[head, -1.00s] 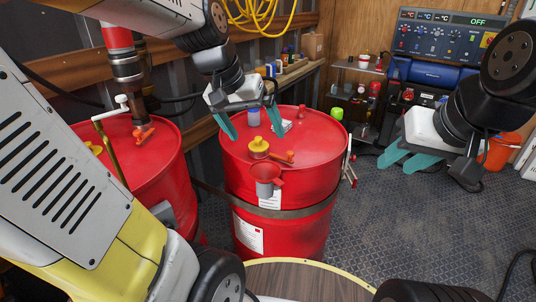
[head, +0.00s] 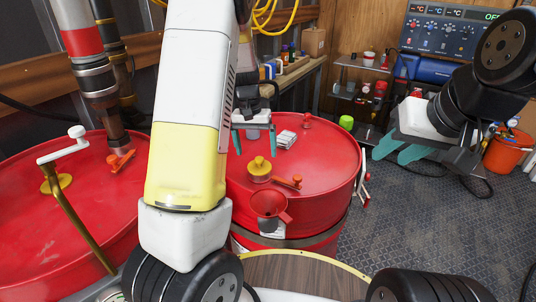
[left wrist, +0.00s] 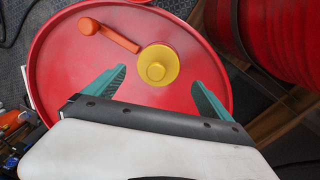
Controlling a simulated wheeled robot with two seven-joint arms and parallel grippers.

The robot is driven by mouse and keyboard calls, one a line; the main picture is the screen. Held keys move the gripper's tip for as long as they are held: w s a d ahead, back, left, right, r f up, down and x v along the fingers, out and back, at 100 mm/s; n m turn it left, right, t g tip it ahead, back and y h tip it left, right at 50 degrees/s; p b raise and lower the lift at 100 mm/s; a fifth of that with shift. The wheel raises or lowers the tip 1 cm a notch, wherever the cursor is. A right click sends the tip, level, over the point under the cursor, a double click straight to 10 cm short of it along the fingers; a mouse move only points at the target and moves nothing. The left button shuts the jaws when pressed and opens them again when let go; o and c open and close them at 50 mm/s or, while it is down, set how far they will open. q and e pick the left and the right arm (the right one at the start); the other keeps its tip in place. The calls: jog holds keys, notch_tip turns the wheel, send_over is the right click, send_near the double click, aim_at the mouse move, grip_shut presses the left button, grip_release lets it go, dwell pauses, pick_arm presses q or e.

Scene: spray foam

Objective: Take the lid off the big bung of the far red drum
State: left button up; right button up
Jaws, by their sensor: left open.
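A yellow lid (head: 259,165) sits on the top of the red drum (head: 325,185) in the middle of the head view. In the left wrist view the lid (left wrist: 157,66) shows ahead of the fingers, between their lines. An orange-red handled piece (head: 287,181) lies beside the lid; it also shows in the left wrist view (left wrist: 108,36). My left gripper (head: 254,142) is open and empty over the drum top, behind the lid in the head view, with no visible contact. My right gripper (head: 400,151) is open and empty, right of the drum.
A red funnel (head: 269,205) hangs at the drum's front rim. A small pale stack (head: 286,139) and a small red plug (head: 307,121) are on its top. Another red drum (head: 80,220) with a pump and crank stands left. A wooden round top (head: 295,275) is in front.

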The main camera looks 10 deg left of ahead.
aim_at(258, 157)
pick_arm(q)
jog(key=f, duration=0.4)
jog(key=shift+d+f, duration=0.25)
jog(key=shift+d, duration=0.05)
jog(key=c, duration=1.3)
jog(key=shift+c, duration=0.2)
